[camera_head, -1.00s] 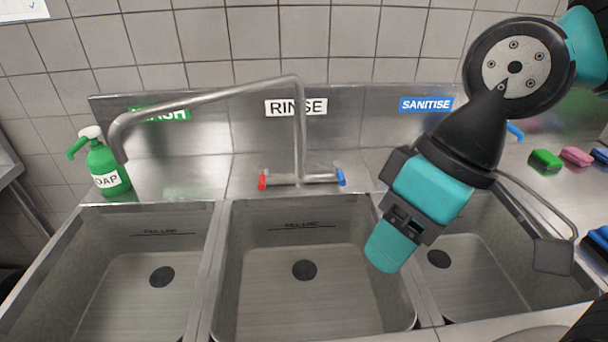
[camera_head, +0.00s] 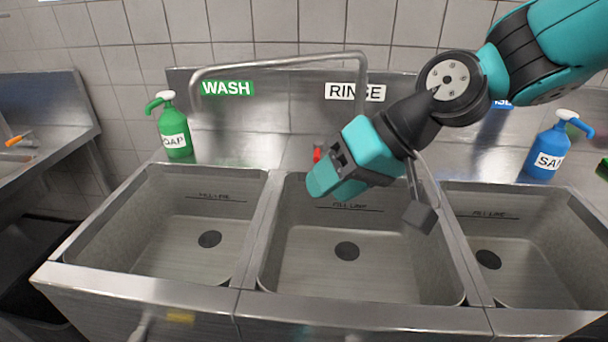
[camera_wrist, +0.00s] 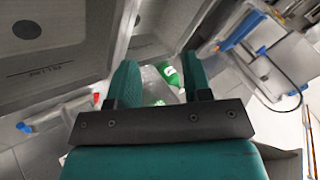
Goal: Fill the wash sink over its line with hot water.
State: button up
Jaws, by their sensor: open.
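The wash sink (camera_head: 150,255) is the left basin, under the green WASH sign (camera_head: 227,88). It has a fill line (camera_head: 208,197) on its back wall and a dark round drain (camera_head: 210,239); I see no water in it. The tap spout (camera_head: 270,64) reaches left, its end near the WASH sign. The red tap handle (camera_head: 317,153) is partly covered by my gripper (camera_head: 322,184); the blue one is hidden there. The wrist view shows the red handle (camera_wrist: 97,99) and blue handle (camera_wrist: 22,127) left of my open, empty gripper (camera_wrist: 162,82).
The rinse basin (camera_head: 300,270) is in the middle and the sanitise basin (camera_head: 540,295) at right, both without visible water. A green soap bottle (camera_head: 175,132) stands behind the wash sink. A blue bottle (camera_head: 545,150) stands at the back right.

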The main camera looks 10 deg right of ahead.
jog(key=w+d+f+m+t+y+b, duration=0.1)
jog(key=w+d+f+m+t+b, duration=0.15)
jog(key=w+f, duration=0.3)
jog(key=w+d+f+m+t+y+b, duration=0.1)
jog(key=w+f+m+t+b, duration=0.2)
jog(key=w, duration=0.4)
jog(key=m+t+h+b, duration=0.3)
jog(key=m+t+b, duration=0.3)
jog(key=m, duration=0.3)
send_near(317, 153)
jog(key=p+x, duration=0.1)
jog(key=x, duration=0.2)
jog(key=p+x, duration=0.1)
jog(key=x, duration=0.2)
jog(key=f+p+x, duration=0.1)
jog(key=x, duration=0.2)
jog(key=shift+p, duration=0.35)
jog(key=shift+w+a, duration=0.2)
jog(key=shift+w, duration=0.35)
grip_shut()
